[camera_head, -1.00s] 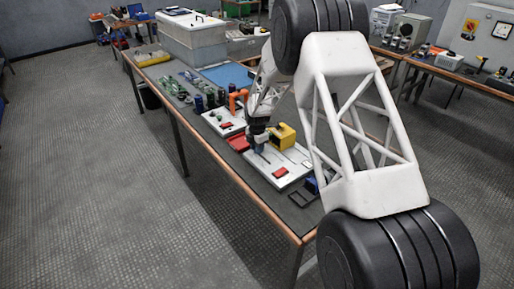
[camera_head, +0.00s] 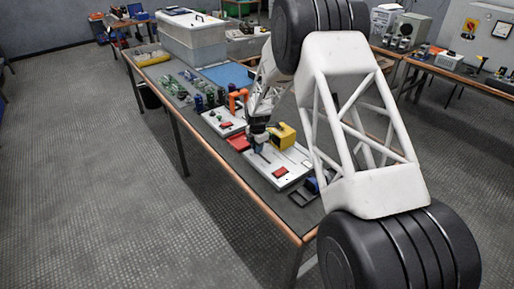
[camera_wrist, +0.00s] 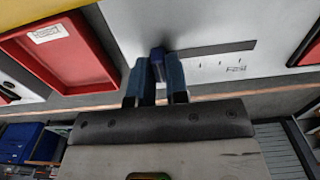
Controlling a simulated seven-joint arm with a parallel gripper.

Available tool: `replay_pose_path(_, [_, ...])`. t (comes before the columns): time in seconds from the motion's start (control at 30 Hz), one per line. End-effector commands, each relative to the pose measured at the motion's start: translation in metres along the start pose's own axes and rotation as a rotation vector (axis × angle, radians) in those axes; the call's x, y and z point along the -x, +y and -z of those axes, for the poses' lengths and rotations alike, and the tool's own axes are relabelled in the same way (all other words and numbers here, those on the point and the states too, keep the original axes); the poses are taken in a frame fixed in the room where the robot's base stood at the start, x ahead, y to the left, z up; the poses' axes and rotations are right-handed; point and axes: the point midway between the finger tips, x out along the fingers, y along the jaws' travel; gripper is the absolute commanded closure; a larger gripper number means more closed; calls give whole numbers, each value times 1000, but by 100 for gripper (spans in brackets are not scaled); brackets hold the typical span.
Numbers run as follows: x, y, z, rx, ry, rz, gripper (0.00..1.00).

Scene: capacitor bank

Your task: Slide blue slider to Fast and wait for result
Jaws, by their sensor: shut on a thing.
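The blue slider (camera_wrist: 158,62) stands at the left end of a dark straight slot (camera_wrist: 215,48) in a white panel (camera_wrist: 275,20), in the wrist view. Small tick marks and a small printed label (camera_wrist: 237,68), too small to read surely, lie beside the slot's right part. My gripper (camera_wrist: 156,78) is shut on the slider, with one blue fingertip on each side of it. In the head view my gripper (camera_head: 257,147) is low over the white panel (camera_head: 262,167) on the bench. The slider itself is hard to make out there.
A red tray (camera_wrist: 62,50) lies left of the slider. In the head view a yellow block (camera_head: 283,137) stands close to my gripper, and a red piece (camera_head: 280,172) sits on the panel's near part. Green and dark parts lie farther along the bench. The slot right of the slider is clear.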

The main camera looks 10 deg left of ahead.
Motion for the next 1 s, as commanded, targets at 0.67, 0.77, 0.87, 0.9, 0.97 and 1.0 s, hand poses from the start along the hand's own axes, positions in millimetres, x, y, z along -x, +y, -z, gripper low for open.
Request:
replay_pose_path(0.67, [0,-22,-1,0,-1,-1,100])
replay_pose_path(0.77, [0,-26,-1,0,0,0,100])
replay_pose_path(0.87, [0,-30,0,0,0,0,100])
replay_pose_path(0.9, [0,-31,0,0,0,1,100])
replay_pose_path(0.97, [0,-33,0,0,0,1,100])
replay_pose_path(1.0, [0,-35,0,0,0,1,100])
